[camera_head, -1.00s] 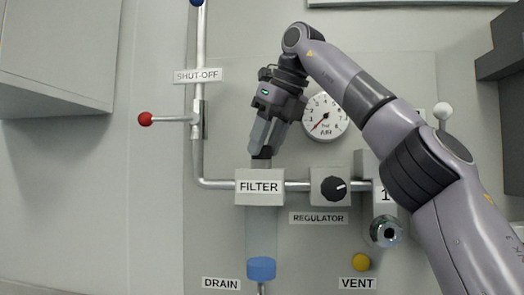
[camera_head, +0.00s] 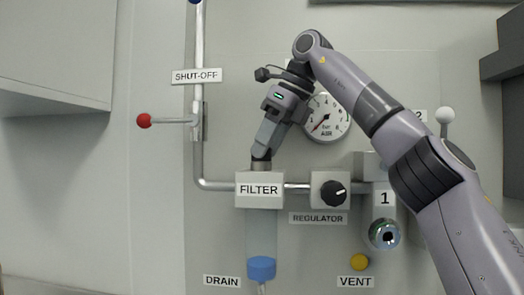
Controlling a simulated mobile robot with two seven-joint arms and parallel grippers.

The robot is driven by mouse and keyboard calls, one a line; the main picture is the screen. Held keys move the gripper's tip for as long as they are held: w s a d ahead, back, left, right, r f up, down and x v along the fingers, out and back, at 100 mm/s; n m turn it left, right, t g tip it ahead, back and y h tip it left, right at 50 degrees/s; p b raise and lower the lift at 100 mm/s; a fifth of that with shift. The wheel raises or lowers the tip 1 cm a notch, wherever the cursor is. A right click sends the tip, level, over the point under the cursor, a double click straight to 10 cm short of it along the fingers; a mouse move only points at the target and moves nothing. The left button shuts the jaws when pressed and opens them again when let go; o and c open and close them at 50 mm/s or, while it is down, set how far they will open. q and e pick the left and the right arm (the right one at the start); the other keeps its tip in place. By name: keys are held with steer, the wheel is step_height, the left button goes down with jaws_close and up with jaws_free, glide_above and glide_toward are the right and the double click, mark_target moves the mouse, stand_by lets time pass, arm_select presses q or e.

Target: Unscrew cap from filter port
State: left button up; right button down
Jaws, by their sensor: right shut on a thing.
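The filter (camera_head: 259,189) is a light grey block labelled FILTER on the panel, with a clear bowl (camera_head: 261,231) and a blue drain piece (camera_head: 261,268) below it. My right gripper (camera_head: 262,157) points down at the top of the block. It is shut on the cap (camera_head: 262,166), a small greyish piece at the filter port. The fingers hide most of the cap, and I cannot tell whether it is still seated on the port. My left gripper is not in view.
A red-knobbed shut-off lever (camera_head: 144,121) is at the left. A pressure gauge (camera_head: 326,118) sits behind my right gripper. The regulator knob (camera_head: 333,189) is right of the filter. A yellow vent button (camera_head: 359,262) is at lower right.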

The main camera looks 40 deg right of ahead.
steer(key=shift+d+r+n+y+p, duration=0.2)
steer(key=shift+n+y+p, duration=0.2)
steer(key=shift+n+p, duration=0.55)
steer(key=shift+s+a+n+g+p, duration=0.2)
steer(key=shift+n+g+p, duration=0.1)
steer(key=shift+n+p, duration=0.2)
steer(key=shift+r+y, duration=0.15)
steer(key=shift+y, duration=0.15)
